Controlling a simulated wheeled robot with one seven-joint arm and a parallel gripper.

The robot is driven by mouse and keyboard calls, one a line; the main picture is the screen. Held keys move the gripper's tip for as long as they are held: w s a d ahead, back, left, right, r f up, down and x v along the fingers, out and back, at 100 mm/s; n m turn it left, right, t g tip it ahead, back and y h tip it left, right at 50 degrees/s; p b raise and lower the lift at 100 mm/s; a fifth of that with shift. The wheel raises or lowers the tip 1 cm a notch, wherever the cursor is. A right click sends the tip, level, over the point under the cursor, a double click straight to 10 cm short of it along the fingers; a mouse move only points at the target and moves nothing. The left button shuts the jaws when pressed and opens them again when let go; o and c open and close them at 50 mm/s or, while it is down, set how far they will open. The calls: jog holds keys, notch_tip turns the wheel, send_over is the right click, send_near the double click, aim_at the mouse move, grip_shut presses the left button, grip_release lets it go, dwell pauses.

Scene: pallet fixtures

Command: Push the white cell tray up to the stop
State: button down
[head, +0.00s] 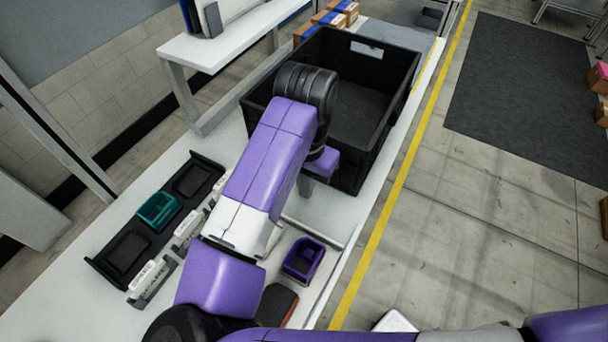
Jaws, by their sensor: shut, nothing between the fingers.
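I cannot make out a white cell tray for sure; my arm covers the middle of the bench. A pale metal rail (313,231) lies on the white bench top, partly behind my arm; whether it is the stop I cannot tell. My gripper (306,186) is pointed down over the bench, just in front of the black crate. It is shut and empty, and its fingertips are mostly hidden by my own arm.
A black fixture (113,257) on the left holds a teal tray (158,211) and black trays. White-topped pieces (150,275) line its right side. A purple bin (303,259) stands near the bench's right edge. A large black crate (385,128) stands behind.

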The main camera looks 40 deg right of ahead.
aim_at(297, 219)
notch_tip(297, 219, down, 4)
jog(key=shift+r, duration=0.2)
jog(key=shift+s+a+p, duration=0.2)
jog(key=shift+a, duration=0.35)
jog(key=shift+s+a+p, duration=0.15)
jog(key=shift+a, duration=0.4)
jog(key=shift+s+a+f, duration=0.1)
jog(key=shift+s+a, duration=0.2)
jog(key=shift+a, duration=0.5)
